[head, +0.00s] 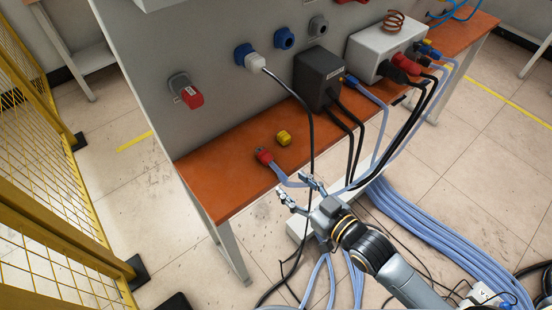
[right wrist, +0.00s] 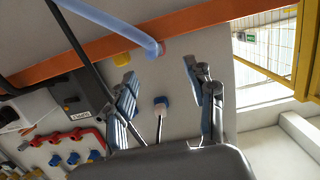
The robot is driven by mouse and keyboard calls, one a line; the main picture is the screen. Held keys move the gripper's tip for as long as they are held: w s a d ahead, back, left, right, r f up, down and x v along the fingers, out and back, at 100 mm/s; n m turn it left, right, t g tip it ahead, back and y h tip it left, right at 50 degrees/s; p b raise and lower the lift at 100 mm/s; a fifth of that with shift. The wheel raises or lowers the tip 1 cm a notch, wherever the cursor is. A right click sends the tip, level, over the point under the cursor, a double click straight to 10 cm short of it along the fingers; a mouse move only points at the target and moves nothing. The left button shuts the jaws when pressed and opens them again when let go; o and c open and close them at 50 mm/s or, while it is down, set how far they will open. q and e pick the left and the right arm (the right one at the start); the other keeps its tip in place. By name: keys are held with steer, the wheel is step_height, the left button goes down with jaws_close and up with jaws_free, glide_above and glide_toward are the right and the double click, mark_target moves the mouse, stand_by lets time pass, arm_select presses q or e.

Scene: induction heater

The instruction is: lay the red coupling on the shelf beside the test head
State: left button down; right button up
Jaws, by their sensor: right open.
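A red coupling (head: 264,156) with a light blue hose lies on the orange shelf (head: 215,180), near its front edge. In the right wrist view its reddish end (right wrist: 162,48) shows partly behind the hose. A second red coupling (head: 407,63) is at the front of the white box with a copper coil (head: 378,52), which looks like the test head. My right gripper (head: 294,187) is open and empty, just off the shelf's front edge near the hose. In the wrist view its fingers (right wrist: 160,78) are spread wide. My left gripper is not in view.
A yellow cap (head: 284,138) lies beside the red coupling. A dark box (head: 318,77) stands farther right, with black cables hanging over the edge. A black cable from the blue-white plug (head: 248,55) passes near my gripper. A yellow fence (head: 45,170) is at left.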

mark_target(264, 156)
steer(key=x, duration=0.8)
steer(key=shift+w, duration=0.1)
steer(key=x, duration=0.3)
steer(key=p+x, duration=0.1)
steer(key=x, duration=0.1)
steer(key=shift+w+r, duration=0.3)
steer(key=shift+r, duration=0.05)
jaws_close()
